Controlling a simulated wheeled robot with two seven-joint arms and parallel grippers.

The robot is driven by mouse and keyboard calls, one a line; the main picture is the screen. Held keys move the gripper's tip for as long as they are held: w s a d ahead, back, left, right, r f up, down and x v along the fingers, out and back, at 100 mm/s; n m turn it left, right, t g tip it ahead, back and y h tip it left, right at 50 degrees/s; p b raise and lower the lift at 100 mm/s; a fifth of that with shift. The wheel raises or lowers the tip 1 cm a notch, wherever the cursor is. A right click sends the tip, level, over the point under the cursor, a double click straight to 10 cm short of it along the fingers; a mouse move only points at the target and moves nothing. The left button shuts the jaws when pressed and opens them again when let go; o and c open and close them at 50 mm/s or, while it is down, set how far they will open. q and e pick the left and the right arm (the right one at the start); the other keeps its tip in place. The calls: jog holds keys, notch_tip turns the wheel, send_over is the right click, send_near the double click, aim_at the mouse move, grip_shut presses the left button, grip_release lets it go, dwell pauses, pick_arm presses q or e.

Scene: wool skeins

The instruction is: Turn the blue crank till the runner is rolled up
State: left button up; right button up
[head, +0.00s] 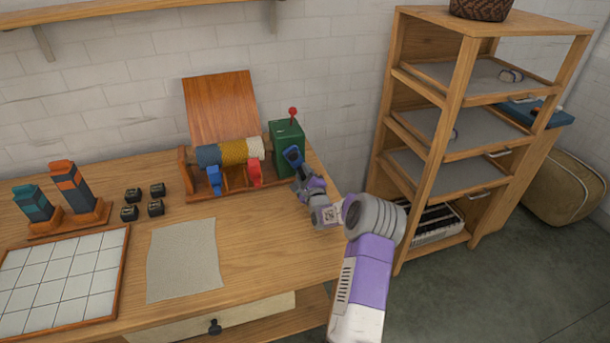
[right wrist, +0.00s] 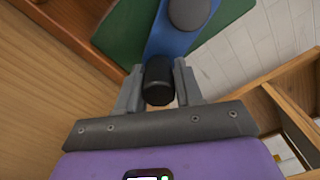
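The blue crank (head: 292,155) is on the front of a green box (head: 287,138) with a red-knobbed lever. Its blue arm (right wrist: 180,35) and black handle (right wrist: 158,82) show in the right wrist view. My right gripper (head: 299,176) is at the crank; in the right wrist view its fingers (right wrist: 158,90) stand on both sides of the handle, seemingly touching it. A horizontal roll (head: 232,153) banded blue-grey, yellow and white lies in a wooden stand (head: 187,174) left of the box. A flat beige cloth (head: 181,260) lies in front; I cannot tell which is the runner. My left gripper is out of view.
A wooden board (head: 221,105) leans behind the roll. Blue (head: 215,180) and red (head: 255,172) pieces sit before it. Small black blocks (head: 130,213), a stand with teal and orange pieces (head: 70,222) and a white tiled tray (head: 122,270) are left. A shelf unit (head: 455,100) stands right.

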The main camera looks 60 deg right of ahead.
jog(key=o, duration=0.3)
jog(key=shift+p+v, duration=0.9)
jog(key=shift+v, duration=2.85)
